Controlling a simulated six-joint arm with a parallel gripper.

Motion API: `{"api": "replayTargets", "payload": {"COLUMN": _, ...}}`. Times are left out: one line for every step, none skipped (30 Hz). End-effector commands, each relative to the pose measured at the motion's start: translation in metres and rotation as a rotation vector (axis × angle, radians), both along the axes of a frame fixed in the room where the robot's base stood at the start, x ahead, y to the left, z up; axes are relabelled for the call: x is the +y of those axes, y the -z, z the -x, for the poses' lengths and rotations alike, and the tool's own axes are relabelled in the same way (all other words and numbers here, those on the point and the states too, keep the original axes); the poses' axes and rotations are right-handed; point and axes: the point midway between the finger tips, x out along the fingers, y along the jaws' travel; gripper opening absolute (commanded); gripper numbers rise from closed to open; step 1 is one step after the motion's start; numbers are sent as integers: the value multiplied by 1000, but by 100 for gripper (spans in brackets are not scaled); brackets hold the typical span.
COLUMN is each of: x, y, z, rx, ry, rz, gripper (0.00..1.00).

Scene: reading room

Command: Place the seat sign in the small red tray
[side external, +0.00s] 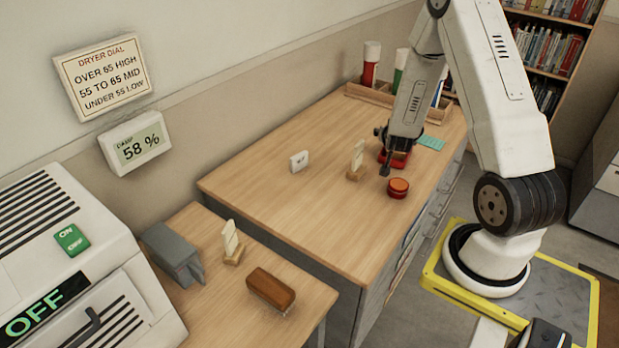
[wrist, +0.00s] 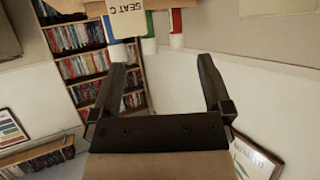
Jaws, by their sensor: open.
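A cream seat sign (side external: 358,154) stands upright in a wooden base on the long desk. In the wrist view a pale card lettered SEAT C (wrist: 126,20) shows at the top edge, partly cut off. My gripper (side external: 382,152) is low over the desk, just right of the sign in the side view, its fingers apart. In the wrist view my gripper (wrist: 164,66) is open with nothing between its fingers. The small red tray (side external: 399,162) is partly hidden behind my gripper.
A round red-orange item (side external: 398,187) sits in front of the tray. A small white card (side external: 299,161) stands left of the sign. A tube rack (side external: 370,96) is at the back. Another sign (side external: 231,241) stands on the lower table. The desk's left part is clear.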

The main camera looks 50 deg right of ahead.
Motion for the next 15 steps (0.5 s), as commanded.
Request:
{"api": "replayTargets", "payload": {"x": 14, "y": -5, "z": -11, "rx": 6, "ry": -45, "rz": -25, "gripper": 100}}
{"api": "replayTargets", "payload": {"x": 23, "y": -7, "z": -17, "rx": 14, "ry": -74, "rz": -45, "gripper": 100}}
{"api": "replayTargets", "payload": {"x": 36, "y": -10, "z": -25, "rx": 26, "ry": -115, "rz": -72, "gripper": 100}}
{"api": "replayTargets", "payload": {"x": 47, "y": -13, "z": -31, "rx": 36, "ry": -147, "rz": -94, "gripper": 100}}
{"api": "replayTargets", "payload": {"x": 59, "y": -15, "z": -36, "rx": 49, "ry": -182, "rz": -115, "gripper": 100}}
{"api": "replayTargets", "payload": {"x": 76, "y": -18, "z": -43, "rx": 69, "ry": -230, "rz": -147, "gripper": 100}}
{"api": "replayTargets", "payload": {"x": 88, "y": -21, "z": -47, "rx": 84, "ry": -265, "rz": -169, "gripper": 100}}
{"api": "replayTargets", "payload": {"x": 102, "y": -23, "z": -50, "rx": 101, "ry": -303, "rz": -189, "gripper": 100}}
{"api": "replayTargets", "payload": {"x": 120, "y": -26, "z": -54, "rx": 126, "ry": -351, "rz": -218, "gripper": 100}}
{"api": "replayTargets", "payload": {"x": 133, "y": -29, "z": -56, "rx": 147, "ry": -388, "rz": -238, "gripper": 100}}
{"api": "replayTargets", "payload": {"x": 147, "y": -31, "z": -57, "rx": 168, "ry": -424, "rz": -259, "gripper": 100}}
{"api": "replayTargets", "payload": {"x": 164, "y": -34, "z": -58, "rx": 197, "ry": -471, "rz": -282, "gripper": 100}}
{"api": "replayTargets", "payload": {"x": 178, "y": -36, "z": -57, "rx": 221, "ry": -504, "rz": -301, "gripper": 100}}
{"api": "replayTargets", "payload": {"x": 191, "y": -39, "z": -56, "rx": 245, "ry": -539, "rz": -317, "gripper": 100}}
{"api": "replayTargets", "payload": {"x": 208, "y": -42, "z": -54, "rx": 279, "ry": -584, "rz": -338, "gripper": 100}}
